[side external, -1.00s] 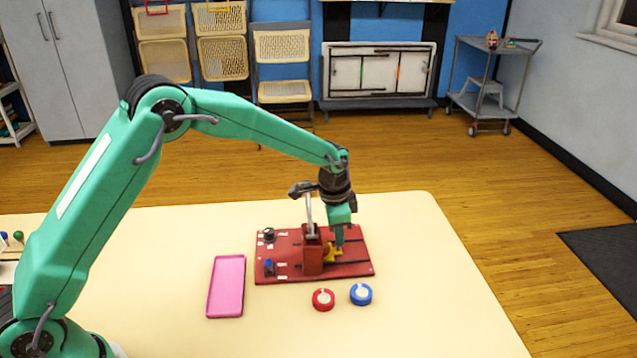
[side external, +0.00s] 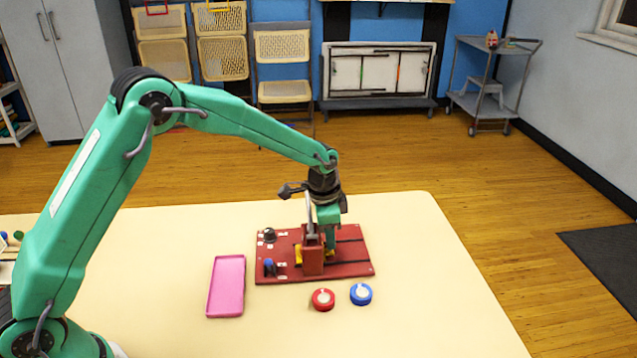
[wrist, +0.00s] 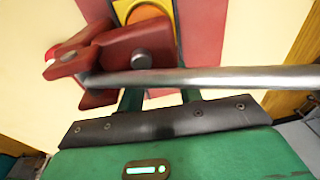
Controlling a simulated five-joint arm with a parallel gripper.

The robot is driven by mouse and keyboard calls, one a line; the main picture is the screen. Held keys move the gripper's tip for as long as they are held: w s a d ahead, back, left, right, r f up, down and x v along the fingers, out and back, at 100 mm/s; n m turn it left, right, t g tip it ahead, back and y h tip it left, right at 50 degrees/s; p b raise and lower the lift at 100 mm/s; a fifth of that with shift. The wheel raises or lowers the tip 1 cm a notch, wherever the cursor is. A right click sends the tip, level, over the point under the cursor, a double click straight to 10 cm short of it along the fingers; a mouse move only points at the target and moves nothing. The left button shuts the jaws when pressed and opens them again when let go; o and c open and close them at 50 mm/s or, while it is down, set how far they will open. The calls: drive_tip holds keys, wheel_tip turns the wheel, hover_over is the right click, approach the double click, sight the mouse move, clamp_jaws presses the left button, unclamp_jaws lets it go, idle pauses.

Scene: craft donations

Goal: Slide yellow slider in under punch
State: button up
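The yellow slider (side external: 298,254) is in the track of the red board (side external: 350,270). It shows on the left of the red punch (side external: 313,260), with a little yellow also on its right, so it passes beneath the punch. In the wrist view the slider (wrist: 168,8) carries an orange disc (wrist: 148,13) beyond the punch (wrist: 125,50). My gripper (side external: 331,247) points down close to the punch's right side, low over the track. Its fingers look apart in the wrist view, but the punch and lever hide the tips, so whether they grip the slider is unclear.
The punch's metal lever (wrist: 210,78) crosses close in front of my fingers. A black knob (side external: 269,235) and a blue part (side external: 269,267) stand on the board's left. A pink tray (side external: 226,288), a red disc (side external: 323,299) and a blue disc (side external: 361,294) lie nearby. The table's right is clear.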

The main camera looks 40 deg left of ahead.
drive_tip(key=shift+r, duration=3.75)
